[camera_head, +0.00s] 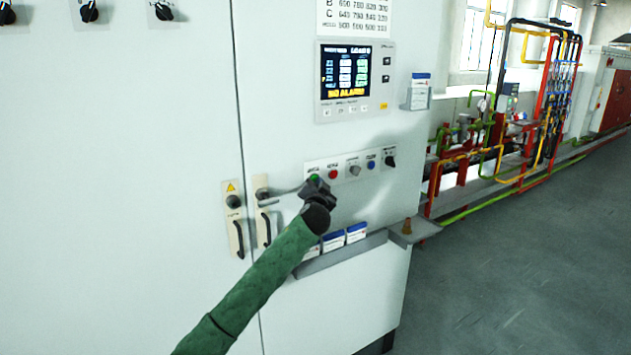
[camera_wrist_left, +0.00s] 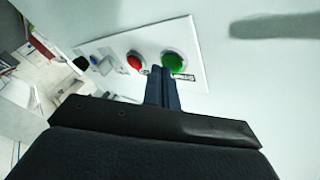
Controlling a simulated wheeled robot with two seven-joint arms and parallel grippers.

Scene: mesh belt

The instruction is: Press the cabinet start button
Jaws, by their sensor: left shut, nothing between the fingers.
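The white cabinet (camera_head: 120,150) fills the left and middle of the head view. Its button panel (camera_head: 345,163) carries a green button (camera_head: 314,177) at the left, then a red button (camera_head: 333,174), a grey one, a blue one and a black knob. My left gripper (camera_head: 314,187) is shut and empty, with its tips at the green button, partly covering it. In the left wrist view the shut fingers (camera_wrist_left: 162,88) point at the panel just below and left of the green button (camera_wrist_left: 174,61); the red button (camera_wrist_left: 135,62) is beside it. I cannot tell if the fingertips touch. My right gripper is out of view.
A lit screen (camera_head: 352,80) reading "NO ALARM" is above the panel. Door handles (camera_head: 265,228) are to the left. A ledge (camera_head: 340,255) with blue-white boxes juts out below. Pipework (camera_head: 500,130) stands behind to the right; the grey floor there is clear.

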